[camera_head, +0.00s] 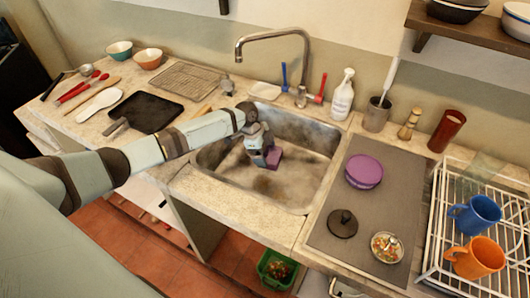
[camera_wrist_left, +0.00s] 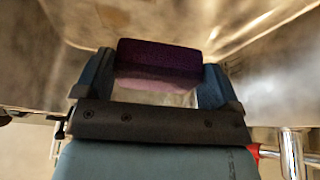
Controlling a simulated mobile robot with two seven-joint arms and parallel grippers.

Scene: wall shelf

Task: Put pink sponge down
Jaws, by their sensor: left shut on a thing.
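The pink sponge (camera_head: 274,158) shows as a dark pink-purple block inside the metal sink (camera_head: 222,168). My left gripper (camera_head: 267,158) reaches down into the sink and is shut on the sponge. In the left wrist view the sponge (camera_wrist_left: 158,62) sits between the two fingers of the left gripper (camera_wrist_left: 155,78), its upper side dark purple and its lower edge lighter pink. Whether the sponge touches the sink floor I cannot tell. My right gripper is in neither view.
The sink faucet (camera_head: 272,38) arches behind my left arm. A soap bottle (camera_head: 342,97) stands at the back edge. Right of the sink lie a purple round container (camera_head: 364,171) and a black lid (camera_head: 342,222). A black tray (camera_head: 146,111) lies left. The sink's right part is free.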

